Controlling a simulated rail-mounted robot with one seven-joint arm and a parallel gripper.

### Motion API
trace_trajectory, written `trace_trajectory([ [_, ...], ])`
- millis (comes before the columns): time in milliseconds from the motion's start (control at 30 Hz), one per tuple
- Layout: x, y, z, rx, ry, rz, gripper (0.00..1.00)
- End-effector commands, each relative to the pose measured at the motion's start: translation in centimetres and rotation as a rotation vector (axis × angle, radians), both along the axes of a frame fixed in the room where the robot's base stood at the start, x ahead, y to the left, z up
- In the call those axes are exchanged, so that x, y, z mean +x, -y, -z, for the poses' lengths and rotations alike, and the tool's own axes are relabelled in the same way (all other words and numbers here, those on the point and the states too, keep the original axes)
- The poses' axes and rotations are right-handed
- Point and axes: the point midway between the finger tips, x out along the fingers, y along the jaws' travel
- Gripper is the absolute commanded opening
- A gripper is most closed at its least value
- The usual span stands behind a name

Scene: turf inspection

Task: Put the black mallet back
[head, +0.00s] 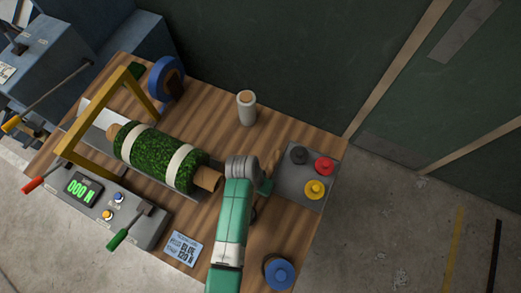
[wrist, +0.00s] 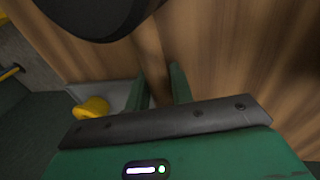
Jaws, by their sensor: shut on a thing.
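My gripper (head: 267,187) is at the left edge of the grey tray, on the right of the bench. Its two green fingers (wrist: 160,95) are shut on the wooden handle of the black mallet. The mallet's black head (wrist: 92,12) fills the top left of the wrist view, nearer than the table. In the head view the wooden handle (head: 272,161) slants up beside my gripper. The grey tray (head: 296,194) carries round red (head: 324,166) and yellow (head: 314,189) pieces. A round black piece (head: 299,155) appears there too; I cannot tell whether it belongs to the held mallet.
A beige cylinder (head: 247,108) stands behind my arm. A turf roll (head: 158,158) under a yellow frame (head: 110,112) and a control box (head: 100,206) with levers fill the left. A blue-topped piece (head: 279,273) sits at the front right. The bench's right edge is close to the tray.

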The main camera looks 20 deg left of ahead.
Motion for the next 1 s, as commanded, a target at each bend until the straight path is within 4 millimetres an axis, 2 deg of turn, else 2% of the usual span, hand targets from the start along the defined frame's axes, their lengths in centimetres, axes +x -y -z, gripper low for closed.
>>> trace_trajectory([
  [33,0.0,0.0,0.1,0.0,0.0,0.0,0.27],
  [133,0.0,0.0,0.1,0.0,0.0,0.0,0.45],
  [367,0.0,0.0,0.0,0.0,0.0,0.0,0.45],
  [467,0.0,-0.1,-0.6,0.0,0.002,0.0,0.45],
  [567,0.0,-0.5,-2.5,0.001,0.004,-0.001,0.45],
  [800,-0.3,-1.8,-8.5,0.001,0.004,0.0,0.45],
  [1000,-0.5,-2.5,-11.4,0.0,0.002,0.0,0.45],
])
